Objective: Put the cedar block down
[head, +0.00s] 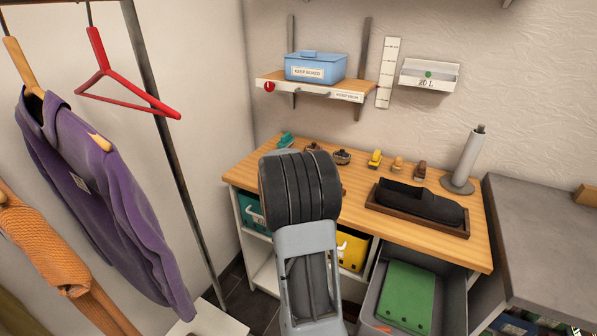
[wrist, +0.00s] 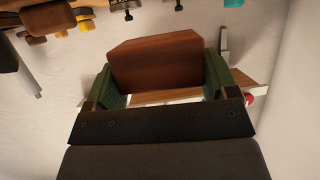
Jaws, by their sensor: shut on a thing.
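The cedar block (wrist: 156,62) is a reddish-brown wooden block in the wrist view. My gripper (wrist: 163,66) is shut on it, with a green-padded finger at each side. The block is tilted in this view and its far side is hidden. In the head view my own arm hides the gripper and the block. The wooden desk top (head: 250,168) is below and behind my arm there. I cannot tell the height of the block above it.
A wall shelf (head: 349,95) holds a blue box (head: 316,67). Several small items, including a yellow one (head: 375,159), line the desk's back. A dark tray (head: 455,229) holds a black object. A grey paper-roll stand (head: 465,165) is at right. Clothes (head: 95,190) hang left.

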